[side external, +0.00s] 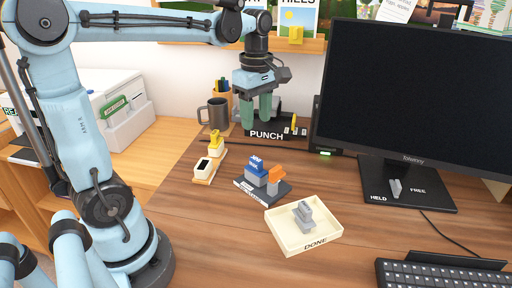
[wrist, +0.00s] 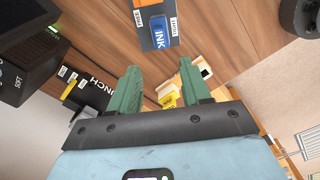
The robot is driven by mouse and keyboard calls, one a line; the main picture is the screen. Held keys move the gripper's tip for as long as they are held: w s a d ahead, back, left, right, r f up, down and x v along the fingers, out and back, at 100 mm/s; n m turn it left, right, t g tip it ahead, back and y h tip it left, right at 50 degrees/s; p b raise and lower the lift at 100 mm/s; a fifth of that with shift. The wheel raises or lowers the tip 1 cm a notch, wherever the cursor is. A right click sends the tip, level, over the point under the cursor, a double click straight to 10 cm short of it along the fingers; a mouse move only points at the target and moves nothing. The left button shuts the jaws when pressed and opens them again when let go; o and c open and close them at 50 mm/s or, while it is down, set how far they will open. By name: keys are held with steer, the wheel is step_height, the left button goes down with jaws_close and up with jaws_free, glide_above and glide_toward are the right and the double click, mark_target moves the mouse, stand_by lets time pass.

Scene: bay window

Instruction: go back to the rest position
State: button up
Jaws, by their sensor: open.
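My gripper (side external: 256,122) is raised over the back of the desk, in front of the box marked PUNCH (side external: 266,134) in the side view. Its two green fingers point down. In the wrist view the gripper (wrist: 160,78) has its fingers apart, with nothing held between them. The arm reaches in from the left at the top of the side view. The desk surface directly under the fingertips is partly hidden in the side view.
A dark board (side external: 281,190) holds a blue block (side external: 256,171) and an orange one (side external: 275,174). A cream DONE tray (side external: 325,236) holds a grey piece (side external: 303,214). A mug (side external: 213,114), yellow-handled stamp (side external: 215,143) and monitor (side external: 415,90) stand nearby.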

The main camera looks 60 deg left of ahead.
steer(key=s+d+f+m+t, duration=0.2)
steer(key=d+m+t, duration=0.1)
steer(key=m, duration=0.7)
steer(key=s+d+f+m+t, duration=0.2)
steer(key=s+d+m+t, duration=0.1)
steer(key=m, duration=0.7)
steer(key=shift+d+f+t, duration=0.4)
steer(key=shift+d+t, duration=0.2)
steer(key=shift+d, duration=0.55)
steer(key=shift+s, duration=0.15)
